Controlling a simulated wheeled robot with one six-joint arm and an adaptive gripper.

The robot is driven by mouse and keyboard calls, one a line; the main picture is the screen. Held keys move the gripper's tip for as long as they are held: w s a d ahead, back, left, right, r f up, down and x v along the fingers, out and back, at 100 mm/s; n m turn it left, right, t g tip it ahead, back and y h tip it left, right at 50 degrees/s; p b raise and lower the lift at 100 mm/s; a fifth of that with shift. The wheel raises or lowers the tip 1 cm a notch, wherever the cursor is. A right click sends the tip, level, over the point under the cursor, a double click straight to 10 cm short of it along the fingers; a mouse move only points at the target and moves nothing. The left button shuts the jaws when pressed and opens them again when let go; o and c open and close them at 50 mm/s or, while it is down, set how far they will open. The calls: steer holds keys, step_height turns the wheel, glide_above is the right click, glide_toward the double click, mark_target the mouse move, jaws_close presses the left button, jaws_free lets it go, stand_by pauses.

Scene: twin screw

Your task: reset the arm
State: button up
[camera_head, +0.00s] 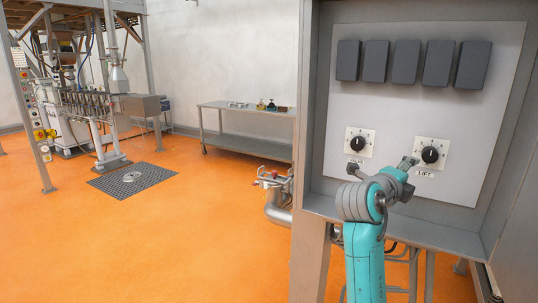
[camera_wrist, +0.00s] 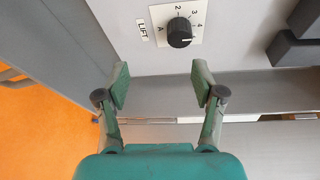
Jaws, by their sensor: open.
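My gripper (camera_wrist: 160,88) is open and empty in the wrist view, its two green fingers spread apart. Beyond the fingertips is the black LIFT knob (camera_wrist: 180,32) on a white dial plate, apart from the fingers. In the head view my teal arm reaches up to the control cabinet, and my gripper (camera_head: 408,164) is in front of the panel just left of the LIFT knob (camera_head: 430,154). Its fingers are small and partly hidden there by the wrist.
The grey cabinet (camera_head: 312,120) has side walls and a bottom ledge around the panel. A second knob (camera_head: 358,143) sits to the left, with several dark boxes (camera_head: 405,62) above. A metal table (camera_head: 250,112) stands behind, machinery (camera_head: 100,100) at far left. Orange floor (camera_head: 200,220) is open at left.

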steer(key=s+a+f+n+t+y, duration=0.1)
steer(key=s+a+f+n+y, duration=0.3)
steer(key=f, duration=0.6)
steer(key=s+a+f+n+t, duration=0.2)
steer(key=f+n, duration=0.4)
steer(key=f, duration=0.4)
steer(key=s+a+f+n+t+y, duration=0.1)
steer(key=s+a+f+n+y, duration=0.25)
steer(key=f, duration=0.65)
steer(key=s+a+f+n+y, duration=0.25)
steer(key=s+f+n, duration=0.35)
steer(key=s+f, duration=0.3)
steer(key=s+a+f+n+y, duration=0.2)
steer(key=s+a+n, duration=0.1)
steer(key=s, duration=0.7)
steer(key=s+a+f+n+y, duration=0.1)
steer(key=s+a+f+n, duration=0.15)
steer(key=s, duration=0.75)
steer(key=s+a+r+n, duration=0.1)
steer(key=s+r+n, duration=0.1)
steer(key=s, duration=0.6)
steer(key=s+a+r+n+y, duration=0.1)
steer(key=s+r+n, duration=0.1)
steer(key=s+r, duration=0.3)
steer(key=s, duration=0.4)
steer(key=shift+s+r+n+t, duration=0.15)
steer(key=shift+s+n+t, duration=0.15)
steer(key=shift+n, duration=0.1)
